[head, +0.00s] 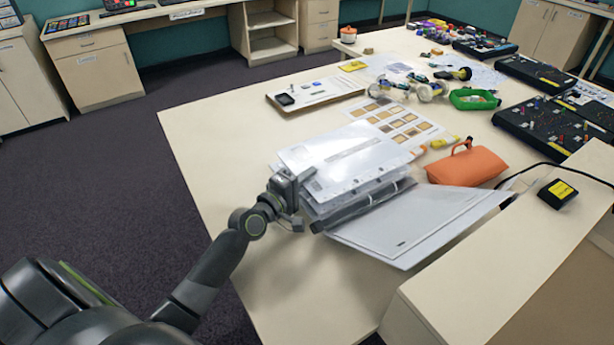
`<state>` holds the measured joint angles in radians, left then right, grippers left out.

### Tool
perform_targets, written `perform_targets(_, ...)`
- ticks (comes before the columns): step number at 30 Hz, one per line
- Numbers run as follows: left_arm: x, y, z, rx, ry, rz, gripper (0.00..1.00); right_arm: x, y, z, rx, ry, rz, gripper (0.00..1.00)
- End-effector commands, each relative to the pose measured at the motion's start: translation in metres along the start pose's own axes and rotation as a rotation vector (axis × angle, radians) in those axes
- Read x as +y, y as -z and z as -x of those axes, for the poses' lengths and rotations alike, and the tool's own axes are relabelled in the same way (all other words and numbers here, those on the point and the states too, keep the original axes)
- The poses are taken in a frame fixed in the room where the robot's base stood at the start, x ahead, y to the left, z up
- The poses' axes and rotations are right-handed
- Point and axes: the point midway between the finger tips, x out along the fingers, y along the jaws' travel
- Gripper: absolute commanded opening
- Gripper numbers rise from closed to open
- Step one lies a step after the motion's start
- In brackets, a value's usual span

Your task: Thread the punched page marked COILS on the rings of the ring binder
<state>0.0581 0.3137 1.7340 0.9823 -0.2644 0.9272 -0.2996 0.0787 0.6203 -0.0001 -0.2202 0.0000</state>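The ring binder (420,220) lies open near the table's front edge, its bare cover towards the right front. A thick stack of punched pages and sleeves (362,192) sits on its left part. A white printed page (345,158) lies flat over that stack, its left edge at my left gripper (301,180). My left gripper appears shut on this edge. The page's print is too small to read, so I cannot confirm COILS. The rings are largely hidden by the pages, and I cannot tell whether any ring passes through this page. My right gripper is not in view.
An orange pouch (467,167) lies just behind the binder. A card sheet (405,125), a clipboard (315,92), a green tray (474,99) and dark circuit boards (555,125) stand farther back. A black-yellow box (557,194) is at right. The table's left front (225,140) is clear.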

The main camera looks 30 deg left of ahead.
Motion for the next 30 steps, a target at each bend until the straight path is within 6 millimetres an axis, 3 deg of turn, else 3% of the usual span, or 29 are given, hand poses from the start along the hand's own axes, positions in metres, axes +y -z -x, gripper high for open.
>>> perform_targets(30,-0.012,0.000,0.000,0.000,0.000,0.000,0.00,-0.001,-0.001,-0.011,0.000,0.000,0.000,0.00)
